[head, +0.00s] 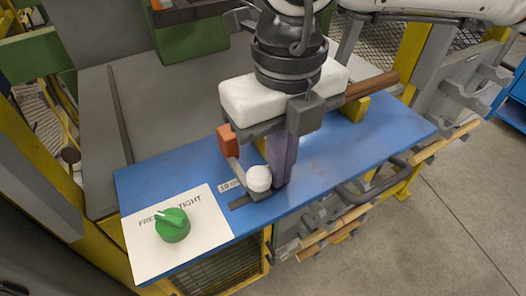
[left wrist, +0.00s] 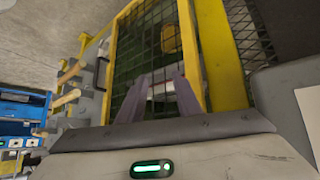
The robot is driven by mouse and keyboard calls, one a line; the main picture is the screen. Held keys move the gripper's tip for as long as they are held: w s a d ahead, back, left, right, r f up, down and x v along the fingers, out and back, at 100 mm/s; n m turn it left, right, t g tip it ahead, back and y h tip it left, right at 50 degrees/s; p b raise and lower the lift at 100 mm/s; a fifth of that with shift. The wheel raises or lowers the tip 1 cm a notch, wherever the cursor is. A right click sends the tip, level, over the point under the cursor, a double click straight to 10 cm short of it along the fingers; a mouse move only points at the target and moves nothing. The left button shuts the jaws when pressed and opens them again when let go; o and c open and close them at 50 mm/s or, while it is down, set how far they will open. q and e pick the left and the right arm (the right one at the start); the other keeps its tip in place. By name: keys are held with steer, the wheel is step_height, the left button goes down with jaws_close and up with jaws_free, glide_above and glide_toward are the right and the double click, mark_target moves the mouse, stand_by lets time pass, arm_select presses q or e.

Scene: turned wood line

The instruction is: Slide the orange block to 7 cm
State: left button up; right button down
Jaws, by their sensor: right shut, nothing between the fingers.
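The orange block (head: 228,141) stands just left of my right gripper (head: 276,184), above a pale bar that slopes down to a white ball (head: 258,179). My right gripper points down over the blue board (head: 395,132), its purple fingers shut and empty. The fingertips are close beside the ball; I cannot tell whether they touch it. A small label (head: 229,185) reading 10 lies left of the ball, its unit unclear. The gripper hides what lies behind it. In the left wrist view my left gripper (left wrist: 164,80) is open and empty.
A white card (head: 195,245) marked FREE and TIGHT carries a green knob (head: 172,226) at the board's left end. A brown round bar (head: 372,87) runs behind my right gripper over a yellow support (head: 354,106). The board's right end is clear.

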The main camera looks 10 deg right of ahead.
step_height(320, 180, up, 7)
steer(key=d+p, duration=0.1)
steer(key=p, duration=0.2)
steer(key=shift+w, duration=0.2)
stand_by(0.4)
stand_by(0.4)
